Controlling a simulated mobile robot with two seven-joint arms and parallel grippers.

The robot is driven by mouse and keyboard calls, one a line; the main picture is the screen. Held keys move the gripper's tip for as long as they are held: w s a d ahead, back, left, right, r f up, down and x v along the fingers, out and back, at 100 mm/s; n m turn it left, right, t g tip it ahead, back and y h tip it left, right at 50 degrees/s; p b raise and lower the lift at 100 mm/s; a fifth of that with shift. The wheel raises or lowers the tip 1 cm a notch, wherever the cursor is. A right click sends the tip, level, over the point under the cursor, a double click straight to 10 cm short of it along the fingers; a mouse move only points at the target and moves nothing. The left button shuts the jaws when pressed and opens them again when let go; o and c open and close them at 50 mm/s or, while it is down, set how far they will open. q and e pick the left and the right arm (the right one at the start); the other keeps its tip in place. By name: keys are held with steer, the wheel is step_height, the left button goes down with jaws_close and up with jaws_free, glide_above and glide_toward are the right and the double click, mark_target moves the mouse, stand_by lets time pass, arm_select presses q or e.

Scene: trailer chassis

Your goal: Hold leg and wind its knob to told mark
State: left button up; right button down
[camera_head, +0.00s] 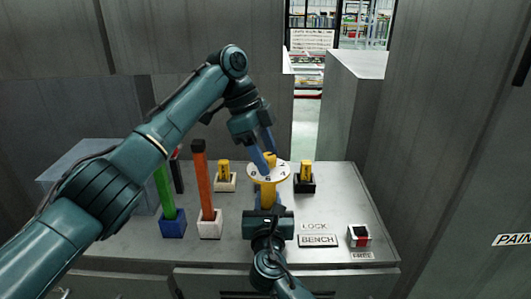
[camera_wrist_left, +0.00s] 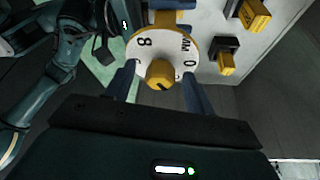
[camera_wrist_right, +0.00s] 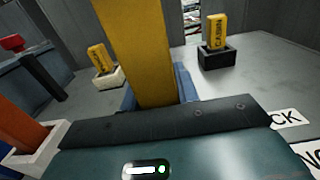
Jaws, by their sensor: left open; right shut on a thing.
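A yellow leg (camera_head: 267,193) stands upright on the bench, with a white numbered dial (camera_head: 281,172) on top and a yellow knob (camera_head: 269,158) at the dial's middle. In the left wrist view the dial (camera_wrist_left: 184,45) shows an 8, a 0 and MM, and the knob (camera_wrist_left: 160,73) has a dark mark. My left gripper (camera_head: 262,148) is open over the dial, its blue fingers on either side of the knob and apart from it. My right gripper (camera_head: 267,215) is shut on the leg (camera_wrist_right: 137,50), low on its post.
A white-based yellow block (camera_head: 224,177) and a black-based one (camera_head: 305,178) flank the leg. An orange post (camera_head: 203,180) and a green post (camera_head: 166,190) stand at left. LOCK and BENCH labels (camera_head: 318,240) and a red-and-white box (camera_head: 358,236) lie at right front.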

arm_select(q)
steer(key=v, duration=1.2)
steer(key=shift+a, duration=0.1)
arm_select(e)
steer(key=c, duration=0.8)
jaws_free()
steer(key=shift+o, duration=0.2)
arm_select(q)
steer(key=shift+r, duration=0.1)
